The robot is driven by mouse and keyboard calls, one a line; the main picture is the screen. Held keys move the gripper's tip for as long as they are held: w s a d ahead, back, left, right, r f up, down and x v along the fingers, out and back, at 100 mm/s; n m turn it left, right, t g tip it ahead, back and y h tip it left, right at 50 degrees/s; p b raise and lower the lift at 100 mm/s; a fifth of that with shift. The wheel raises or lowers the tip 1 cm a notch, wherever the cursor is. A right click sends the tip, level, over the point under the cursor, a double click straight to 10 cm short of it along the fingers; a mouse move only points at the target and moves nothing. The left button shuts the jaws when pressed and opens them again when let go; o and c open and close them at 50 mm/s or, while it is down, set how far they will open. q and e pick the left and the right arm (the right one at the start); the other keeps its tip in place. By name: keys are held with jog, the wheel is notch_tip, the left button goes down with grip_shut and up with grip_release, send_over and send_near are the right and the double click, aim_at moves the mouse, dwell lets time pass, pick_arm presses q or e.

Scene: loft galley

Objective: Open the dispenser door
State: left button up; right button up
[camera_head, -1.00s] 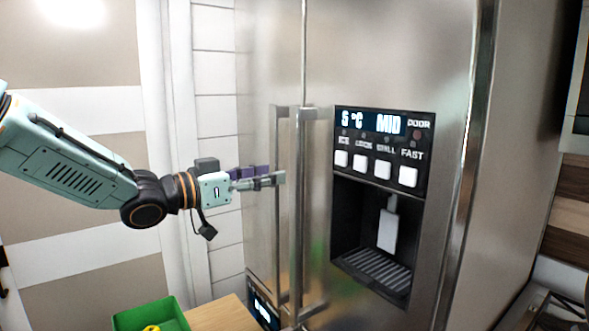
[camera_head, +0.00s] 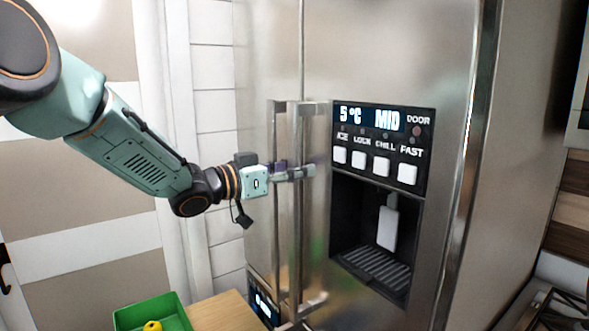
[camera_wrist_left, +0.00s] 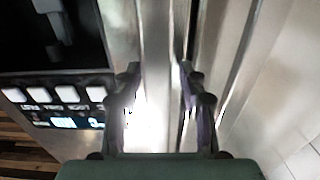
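The dispenser door (camera_head: 400,65) is the right steel door of a tall fridge and looks closed. Its upright bar handle (camera_head: 297,235) stands beside the door seam, close to the left door's handle (camera_head: 278,225). My left gripper (camera_head: 298,170) is at the upper part of the handles, its fingers overlapping the right handle in the head view. In the left wrist view the fingers (camera_wrist_left: 160,78) are spread apart, with a steel bar (camera_wrist_left: 155,45) running between them. Contact with the bar cannot be told. My right gripper is in neither view.
The dispenser panel (camera_head: 380,150) has a lit display and white buttons above a dark recess. A green bin (camera_head: 165,300) with a yellow item stands at lower left by a wooden surface (camera_head: 228,312). A light wall is behind my left arm.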

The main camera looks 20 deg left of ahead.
pick_arm(q)
jog(key=shift+s+a+r, duration=0.2)
jog(key=shift+s+r, duration=0.05)
jog(key=shift+s, duration=0.25)
jog(key=c, duration=0.6)
jog(key=shift+c, duration=0.7)
jog(key=shift+w+d+f, duration=0.1)
jog(key=shift+w+d, duration=0.05)
jog(key=shift+w, duration=0.1)
grip_shut()
jog(key=shift+s, duration=0.15)
